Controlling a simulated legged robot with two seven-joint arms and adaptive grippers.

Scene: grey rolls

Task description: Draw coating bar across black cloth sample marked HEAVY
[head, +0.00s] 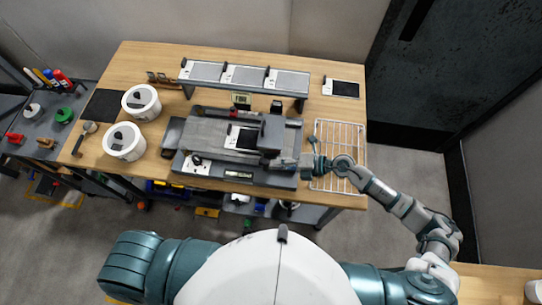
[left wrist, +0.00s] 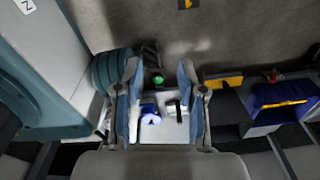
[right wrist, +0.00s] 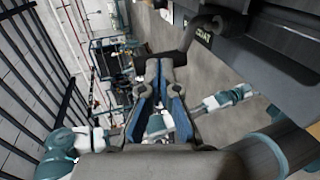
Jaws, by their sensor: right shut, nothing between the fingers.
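A flat grey coating machine (head: 200,150) stands mid-table in the head view. A small black sample with a white end (head: 242,138) lies on its bed; its marking is too small to read. A dark block-like carriage (head: 272,133), perhaps holding the coating bar, sits at the bed's right end. My right gripper (head: 311,166) is at the machine's right end, shut and empty. In the right wrist view its blue-padded fingers (right wrist: 160,92) are close to a dark bent handle (right wrist: 200,38); contact cannot be told. My left gripper (left wrist: 158,98) is open and empty, above the floor and low shelf items.
A rack (head: 250,77) with several grey-and-white panels stands behind the machine. Another black sample with a white end (head: 341,88) lies at the back right. Two white tubs (head: 124,141) (head: 141,100) stand at left. A wire rack (head: 338,135) lies under my right forearm.

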